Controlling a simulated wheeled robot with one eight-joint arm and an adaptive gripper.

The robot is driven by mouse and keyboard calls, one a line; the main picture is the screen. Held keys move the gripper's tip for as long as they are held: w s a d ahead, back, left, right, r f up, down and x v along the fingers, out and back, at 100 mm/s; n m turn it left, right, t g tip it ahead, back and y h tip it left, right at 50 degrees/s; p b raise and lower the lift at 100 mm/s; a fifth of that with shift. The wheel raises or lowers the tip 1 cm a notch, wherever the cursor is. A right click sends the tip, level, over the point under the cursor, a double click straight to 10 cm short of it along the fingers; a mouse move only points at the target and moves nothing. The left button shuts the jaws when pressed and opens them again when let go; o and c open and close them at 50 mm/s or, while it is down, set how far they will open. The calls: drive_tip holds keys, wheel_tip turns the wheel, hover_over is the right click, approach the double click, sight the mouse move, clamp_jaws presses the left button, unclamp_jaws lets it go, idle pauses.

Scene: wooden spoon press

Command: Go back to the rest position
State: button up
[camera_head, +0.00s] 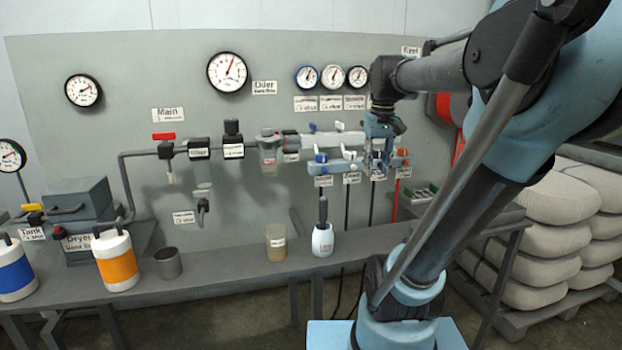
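My gripper (379,158) is at the end of my arm, which reaches in from the right. It is in front of the valve manifold (340,167) on the grey wall panel, near its right end. The gripper is small in view and overlaps the pipes and valves behind it. I cannot tell whether its fingers are open or shut, or whether they touch a valve. No held object can be made out.
A grey bench (210,279) runs below the panel. It carries an orange-banded jug (116,262), a blue-banded jug (14,270), a grey cup (168,263), a beaker (276,243) and a white bottle (322,240). Stacked sacks (562,198) stand at the right.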

drive_tip(key=s+f, duration=0.7)
drive_tip(key=f, duration=0.3)
drive_tip(key=s+f+m, duration=0.1)
drive_tip(key=s+f, duration=0.6)
drive_tip(key=f, duration=0.4)
drive_tip(key=shift+t, duration=0.4)
drive_tip(key=shift+f, duration=0.1)
